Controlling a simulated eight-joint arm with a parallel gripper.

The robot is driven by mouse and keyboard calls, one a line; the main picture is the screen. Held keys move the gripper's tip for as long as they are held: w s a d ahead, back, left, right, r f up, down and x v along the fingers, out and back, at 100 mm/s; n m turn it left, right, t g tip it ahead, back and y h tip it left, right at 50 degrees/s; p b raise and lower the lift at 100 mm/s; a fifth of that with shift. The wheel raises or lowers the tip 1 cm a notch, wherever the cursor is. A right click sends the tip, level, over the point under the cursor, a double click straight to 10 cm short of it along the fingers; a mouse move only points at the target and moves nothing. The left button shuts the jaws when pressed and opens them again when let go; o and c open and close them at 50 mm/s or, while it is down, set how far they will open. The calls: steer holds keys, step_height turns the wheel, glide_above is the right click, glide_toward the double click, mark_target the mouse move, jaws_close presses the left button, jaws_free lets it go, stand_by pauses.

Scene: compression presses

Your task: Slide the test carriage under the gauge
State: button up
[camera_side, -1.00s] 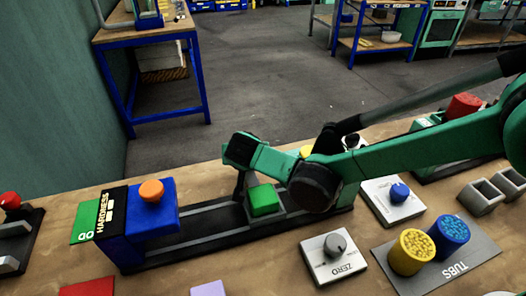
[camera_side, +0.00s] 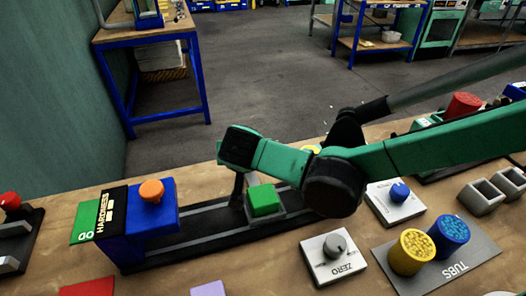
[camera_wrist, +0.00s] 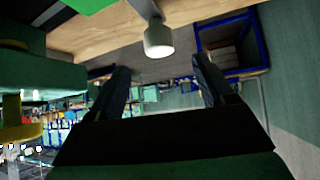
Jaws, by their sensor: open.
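The test carriage (camera_side: 279,215) is a small grey tray on the dark rail, with a green block (camera_side: 264,201) on it. The gauge (camera_side: 148,213) is a blue housing with an orange knob (camera_side: 152,191) and a "HARDNESS" label, over the rail's left end. The carriage stands apart from it, to its right.
The rail (camera_side: 200,224) looks clear between carriage and gauge. A white ZERO knob box (camera_side: 331,258) stands in front, and another box with a blue knob (camera_side: 396,201) stands right. A red button (camera_side: 11,201) is far left.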

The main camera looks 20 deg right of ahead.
mark_target(256, 183)
steer(key=shift+w+a+f+m+h, duration=0.1)
steer(key=shift+w+a+m+h, duration=0.35)
steer(key=shift+m, duration=0.25)
steer(key=shift+w+a+m+g+h, duration=0.25)
steer(key=shift+m+g+h, duration=0.35)
steer(key=shift+m, duration=0.3)
steer(key=shift+a+m+g+h, duration=0.1)
steer(key=shift+m+g+h, duration=0.3)
steer(key=shift+m+h, duration=0.6)
steer(key=shift+w+f+m, duration=0.1)
steer(key=shift+w+m, duration=0.05)
steer(key=shift+m, duration=0.25)
steer(key=shift+x, duration=2.6)
jaws_close()
